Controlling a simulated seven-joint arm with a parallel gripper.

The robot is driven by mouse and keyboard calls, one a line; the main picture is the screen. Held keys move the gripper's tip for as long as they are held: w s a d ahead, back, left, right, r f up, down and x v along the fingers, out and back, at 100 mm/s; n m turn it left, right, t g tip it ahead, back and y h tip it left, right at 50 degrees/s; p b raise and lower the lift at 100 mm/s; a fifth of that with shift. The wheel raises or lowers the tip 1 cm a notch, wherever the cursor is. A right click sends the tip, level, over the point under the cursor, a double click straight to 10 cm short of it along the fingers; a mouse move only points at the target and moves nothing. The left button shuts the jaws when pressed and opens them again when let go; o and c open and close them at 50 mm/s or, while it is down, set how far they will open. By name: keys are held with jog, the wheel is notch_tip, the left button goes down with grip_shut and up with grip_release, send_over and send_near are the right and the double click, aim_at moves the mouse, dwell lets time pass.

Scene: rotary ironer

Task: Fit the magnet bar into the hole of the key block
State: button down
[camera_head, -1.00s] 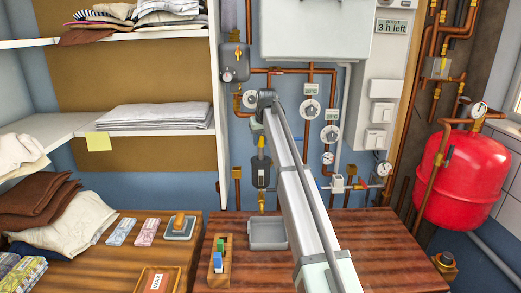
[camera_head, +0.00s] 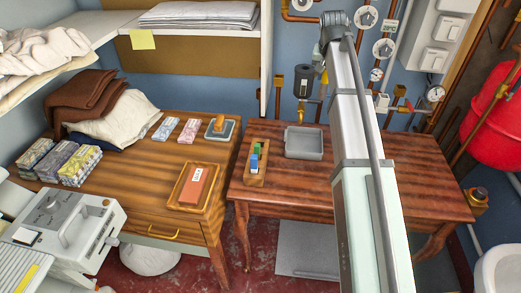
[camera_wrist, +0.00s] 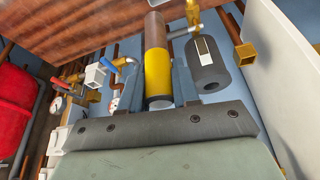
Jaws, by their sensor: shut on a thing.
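The magnet bar (camera_wrist: 158,65), a cylinder with a brown length, a yellow band and a grey end, is between the two fingers of my gripper (camera_wrist: 158,90) in the wrist view. My gripper is shut on it. In the head view a yellow part of the bar (camera_head: 324,76) shows beside my arm, which hides most of my gripper. A dark grey cylinder with a white label, apparently the key block (camera_wrist: 205,60), stands to the right of the bar in the wrist view, with a round hole in its near end. It also shows in the head view (camera_head: 302,82). Bar and cylinder appear apart.
A brass valve (camera_head: 301,113) sits below the dark cylinder. Copper pipes and gauges line the wall to the right. A grey tray (camera_head: 304,142) and a wooden holder (camera_head: 256,176) with coloured pieces stand on the wooden table (camera_head: 420,180). A shelf's upright edge (camera_head: 266,60) is to the left.

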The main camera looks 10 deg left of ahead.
jog(key=s+d+f+m, duration=0.1)
jog(key=s+d+f, duration=0.25)
jog(key=s, duration=0.35)
jog(key=s+d+f, duration=0.3)
jog(key=s+d, duration=0.1)
jog(key=s, duration=0.3)
jog(key=w+a+f+n+y, duration=0.1)
jog(key=w+a+f+n, duration=0.2)
jog(key=a, duration=0.7)
jog(key=w+a+f+n+y, duration=0.1)
jog(key=w+a+f+n, duration=0.2)
jog(key=a, duration=0.7)
jog(key=w+a+f+n+y, duration=0.1)
jog(key=w+a+n, duration=0.1)
jog(key=a+n, duration=0.5)
jog(key=shift+w+a+f+m+g+y, duration=0.15)
jog(key=shift+a+f+m, duration=0.3)
jog(key=shift+f, duration=1.1)
jog(key=shift+a+f+m+g+y, duration=0.1)
jog(key=shift+a+f+m, duration=0.25)
jog(key=shift+f, duration=1.15)
jog(key=shift+w+a+f+m+g+y, duration=0.15)
jog(key=shift+a+f+m, duration=0.3)
jog(key=shift+f, duration=1.1)
jog(key=shift+s+d+f, duration=0.1)
jog(key=c, duration=0.8)
grip_release()
jog(key=v, duration=1.2)
